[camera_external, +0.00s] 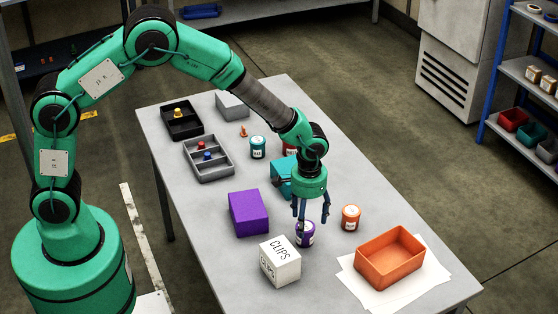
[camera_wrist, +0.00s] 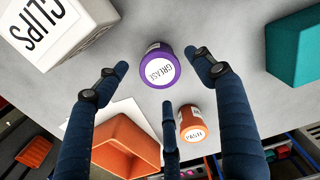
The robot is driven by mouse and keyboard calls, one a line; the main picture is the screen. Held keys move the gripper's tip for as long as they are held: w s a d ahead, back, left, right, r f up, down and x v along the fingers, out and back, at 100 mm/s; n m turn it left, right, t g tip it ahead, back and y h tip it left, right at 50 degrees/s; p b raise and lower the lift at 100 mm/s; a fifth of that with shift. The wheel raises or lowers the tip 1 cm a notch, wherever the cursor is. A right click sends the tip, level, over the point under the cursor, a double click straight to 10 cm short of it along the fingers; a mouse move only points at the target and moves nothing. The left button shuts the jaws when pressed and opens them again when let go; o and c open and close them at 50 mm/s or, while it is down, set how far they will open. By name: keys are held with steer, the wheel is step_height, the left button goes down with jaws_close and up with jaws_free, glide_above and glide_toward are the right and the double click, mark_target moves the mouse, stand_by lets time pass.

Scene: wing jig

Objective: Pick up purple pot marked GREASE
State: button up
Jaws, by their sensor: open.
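The purple pot (camera_external: 306,236) stands upright on the grey table, between the white CLIPS box and the orange pot. I cannot tell whether any finger touches the pot.
A white CLIPS box (camera_external: 281,262) stands close at the left front. An orange pot (camera_external: 351,218) marked PASTE in the wrist view (camera_wrist: 192,125) is close on the right. A purple box (camera_external: 248,213), a teal box (camera_external: 283,177) and an orange bin (camera_external: 390,258) on paper stand around.

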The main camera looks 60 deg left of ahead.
steer(key=shift+f, duration=0.1)
steer(key=f+b, duration=0.1)
steer(key=f, duration=0.2)
steer(key=shift+s+a+f, duration=0.1)
steer(key=shift+s+f, duration=0.1)
steer(key=shift+f+b, duration=0.35)
steer(key=shift+f, duration=0.45)
steer(key=c, duration=1.4)
